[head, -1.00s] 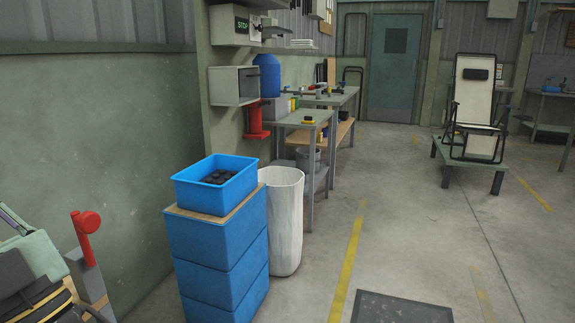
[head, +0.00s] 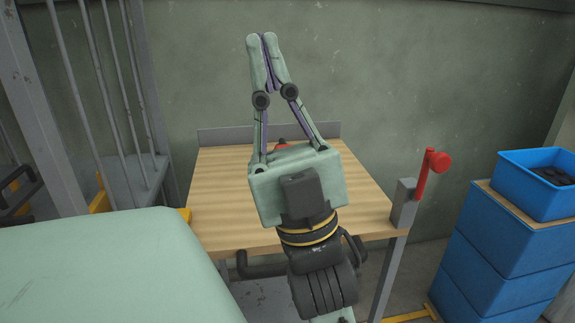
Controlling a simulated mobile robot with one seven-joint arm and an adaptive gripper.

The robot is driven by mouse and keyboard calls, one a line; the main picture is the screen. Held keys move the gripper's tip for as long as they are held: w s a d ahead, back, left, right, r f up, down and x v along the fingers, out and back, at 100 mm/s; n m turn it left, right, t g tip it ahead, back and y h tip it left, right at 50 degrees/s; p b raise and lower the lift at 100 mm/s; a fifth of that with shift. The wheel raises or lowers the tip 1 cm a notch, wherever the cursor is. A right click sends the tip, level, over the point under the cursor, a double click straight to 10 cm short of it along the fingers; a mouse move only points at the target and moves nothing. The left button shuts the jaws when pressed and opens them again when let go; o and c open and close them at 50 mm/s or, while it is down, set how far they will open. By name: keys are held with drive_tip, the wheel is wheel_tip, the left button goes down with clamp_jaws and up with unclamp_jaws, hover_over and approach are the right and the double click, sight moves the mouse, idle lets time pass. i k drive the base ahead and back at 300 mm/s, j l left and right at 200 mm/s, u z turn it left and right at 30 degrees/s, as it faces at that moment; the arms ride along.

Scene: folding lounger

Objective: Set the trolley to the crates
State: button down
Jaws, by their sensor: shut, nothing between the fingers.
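A wood-topped table (head: 220,195) with grey legs stands below and behind my gripper in the head view; I take it to be the trolley. A red lever (head: 425,172) stands on a grey post at its front right corner. My gripper (head: 262,45) is shut and empty, raised above the tabletop with its fingers pointing up in the picture. It hides the middle of the tabletop and most of a small red thing (head: 281,144) near the back. Stacked blue crates (head: 505,240) stand to the right of the table, apart from it. Whether the table has wheels is not visible.
An open blue bin (head: 542,183) holding dark pieces sits on top of the crates. A grey rack (head: 130,180) with upright bars stands left of the table. The green wall (head: 390,90) is close behind. A narrow gap lies between table and crates.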

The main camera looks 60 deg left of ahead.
sight(220, 210)
drive_tip(key=u, duration=1.45)
drive_tip(key=k+l+z, duration=0.35)
drive_tip(key=k+l, duration=0.4)
drive_tip(key=k, duration=0.1)
